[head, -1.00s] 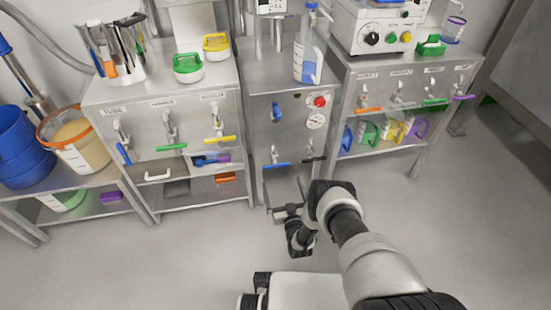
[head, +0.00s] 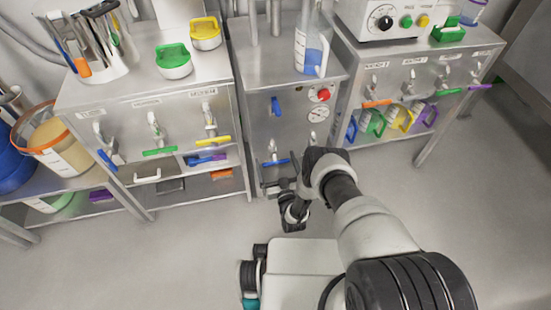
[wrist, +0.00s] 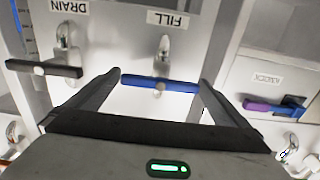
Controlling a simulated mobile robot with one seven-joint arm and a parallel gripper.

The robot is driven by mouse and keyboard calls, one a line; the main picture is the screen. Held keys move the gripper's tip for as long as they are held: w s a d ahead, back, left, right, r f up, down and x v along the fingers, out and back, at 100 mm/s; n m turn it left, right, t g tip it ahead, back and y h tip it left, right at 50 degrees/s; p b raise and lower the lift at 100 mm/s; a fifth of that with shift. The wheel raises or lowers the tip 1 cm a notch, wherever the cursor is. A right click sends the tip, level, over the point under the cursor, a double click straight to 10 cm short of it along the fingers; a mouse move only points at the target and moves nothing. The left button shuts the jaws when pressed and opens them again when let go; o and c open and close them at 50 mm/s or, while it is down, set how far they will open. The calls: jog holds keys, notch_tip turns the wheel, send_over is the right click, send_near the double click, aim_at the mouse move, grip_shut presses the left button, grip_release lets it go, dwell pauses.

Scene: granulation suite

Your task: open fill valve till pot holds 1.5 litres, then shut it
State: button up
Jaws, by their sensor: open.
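The fill valve's blue lever (wrist: 150,83) lies crosswise under the FILL label (wrist: 168,19) in the wrist view, whose labels appear upside down. In the head view the blue lever (head: 276,163) is on the middle cabinet's front, roughly level. My gripper (wrist: 160,77) is open, with its fingertips near the lever's two ends; contact cannot be told. In the head view my gripper (head: 279,186) is just below the lever, partly hidden by my arm. The black drain lever (wrist: 43,68) is beside it. I cannot clearly identify the pot.
A clear jug with blue liquid (head: 312,55) stands on the middle cabinet (head: 262,62). A red button (head: 323,95) and a dial (head: 318,114) are above the valves. The floor (head: 190,250) is clear.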

jog(key=shift+s, duration=0.1)
jog(key=c, duration=0.9)
jog(key=shift+n, duration=0.3)
jog(key=n, duration=0.2)
jog(key=shift+a+n, duration=0.15)
jog(key=shift+n, duration=2.05)
